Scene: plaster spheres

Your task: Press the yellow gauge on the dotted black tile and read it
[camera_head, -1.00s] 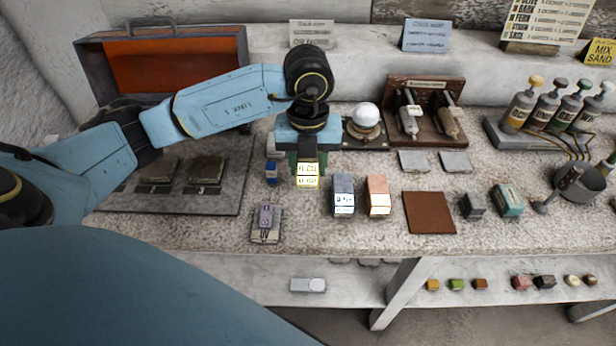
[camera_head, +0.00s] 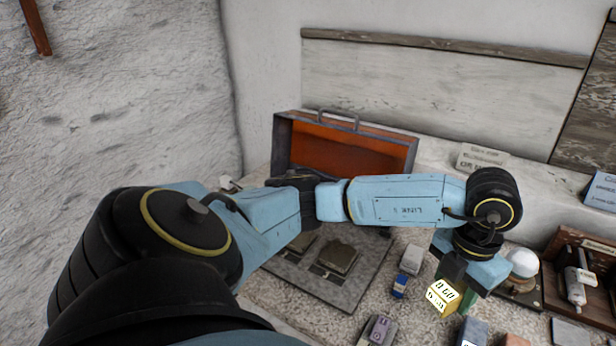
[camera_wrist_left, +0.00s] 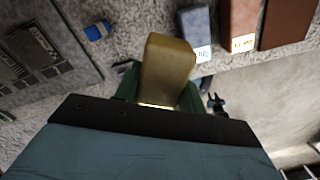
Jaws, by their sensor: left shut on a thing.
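The yellow gauge (camera_head: 443,297) is a small block with a pale marked face, whose marks are too small to read. My left gripper (camera_head: 455,284) is shut on it, pointing down over the bench. In the left wrist view the gauge (camera_wrist_left: 167,72) sits between the green fingers of my left gripper (camera_wrist_left: 160,88). Dark plates, one of them clear here (camera_head: 336,257), lie on a grey mat (camera_head: 345,290) left of the gauge, partly behind my arm. I cannot make out dots on them. My right gripper is in neither view.
A small blue block (camera_head: 400,287) and a pale block (camera_head: 411,259) stand between mat and gauge. A purple gauge (camera_head: 379,329) is nearer the front. A slate-blue block (camera_head: 473,331) is right of the gauge.

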